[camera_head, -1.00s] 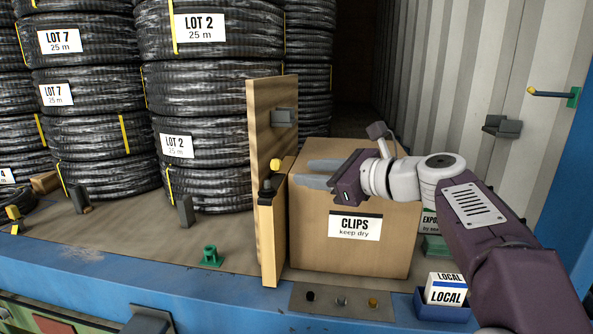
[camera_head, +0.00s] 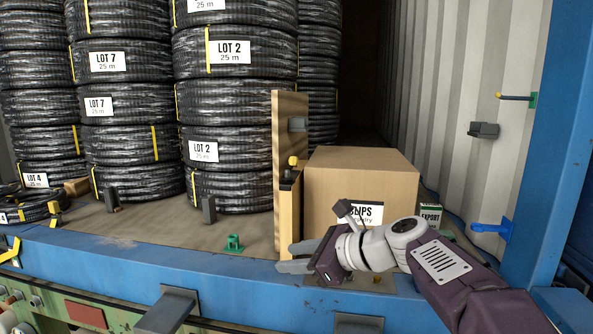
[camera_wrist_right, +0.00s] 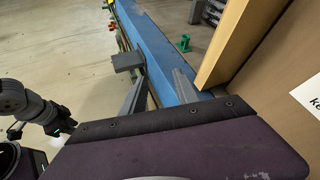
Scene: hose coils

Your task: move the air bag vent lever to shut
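Several levers show in the head view; no label tells me which is the air bag vent lever. A dark lever with a yellow knob (camera_head: 291,168) stands on the narrow wooden board. A lever with a yellow tip and green base (camera_head: 517,97) is on the container wall. My right gripper (camera_head: 292,257) is open and empty, low by the blue sill, below the knobbed lever. Its spread fingers also show in the right wrist view (camera_wrist_right: 158,92).
A clips carton (camera_head: 365,175) stands beside the wooden board (camera_head: 291,115), partly hidden by my right arm. Hose coil stacks (camera_head: 235,105) fill the left. The blue sill (camera_head: 130,262) runs along the front. A small green fitting (camera_head: 234,243) sits on the deck.

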